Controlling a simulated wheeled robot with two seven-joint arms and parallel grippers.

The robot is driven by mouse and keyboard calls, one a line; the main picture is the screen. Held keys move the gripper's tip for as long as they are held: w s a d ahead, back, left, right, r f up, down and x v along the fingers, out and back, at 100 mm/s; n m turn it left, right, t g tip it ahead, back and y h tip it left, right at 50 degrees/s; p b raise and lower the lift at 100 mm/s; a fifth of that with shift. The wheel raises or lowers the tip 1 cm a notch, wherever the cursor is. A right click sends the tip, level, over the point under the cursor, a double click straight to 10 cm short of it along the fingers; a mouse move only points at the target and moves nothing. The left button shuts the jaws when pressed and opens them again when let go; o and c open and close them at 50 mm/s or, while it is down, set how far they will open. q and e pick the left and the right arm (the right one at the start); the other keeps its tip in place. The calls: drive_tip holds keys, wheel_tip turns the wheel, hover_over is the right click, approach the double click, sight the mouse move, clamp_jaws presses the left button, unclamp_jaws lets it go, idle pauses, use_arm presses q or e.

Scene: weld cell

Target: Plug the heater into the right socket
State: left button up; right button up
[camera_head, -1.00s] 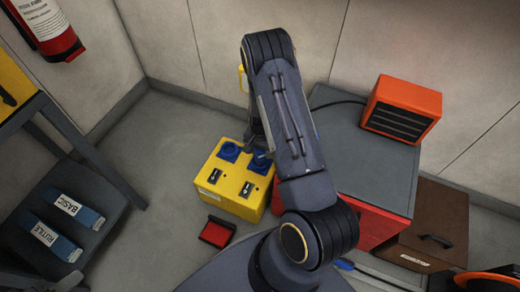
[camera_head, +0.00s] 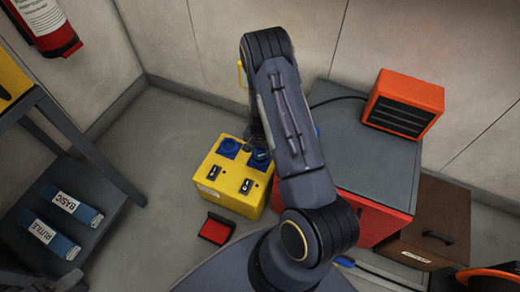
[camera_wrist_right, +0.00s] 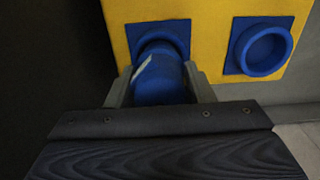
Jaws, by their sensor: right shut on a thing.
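The yellow power box (camera_head: 222,193) stands on the floor, with two blue sockets on top, the left socket (camera_head: 229,148) and the right socket (camera_head: 260,160). My right gripper (camera_wrist_right: 158,82) is shut on a blue plug (camera_wrist_right: 160,80) with a pale stripe. In the wrist view the plug overlaps the picture's left-hand socket (camera_wrist_right: 158,34); the other socket (camera_wrist_right: 262,48) is empty. In the head view my gripper is at the right socket, partly hidden by my arm. I cannot tell how deep the plug sits. The orange heater (camera_head: 403,104) stands on a grey-topped cabinet. My left gripper is out of view.
The red cabinet (camera_head: 372,160) with its grey top stands close to the power box's right. A dark cable (camera_head: 338,99) runs beside the heater. A small red-and-black item (camera_head: 215,229) lies before the box. A brown case (camera_head: 440,222) is at the right. Floor left of the box is clear.

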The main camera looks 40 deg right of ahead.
drive_tip(key=shift+f+b, duration=0.6)
drive_tip(key=shift+f, duration=0.05)
idle(0.7)
drive_tip(key=o, duration=0.8)
drive_tip(key=shift+o, duration=0.2)
drive_tip(key=shift+r, duration=0.15)
drive_tip(key=shift+r+p, duration=4.15)
drive_tip(key=shift+r, duration=1.3)
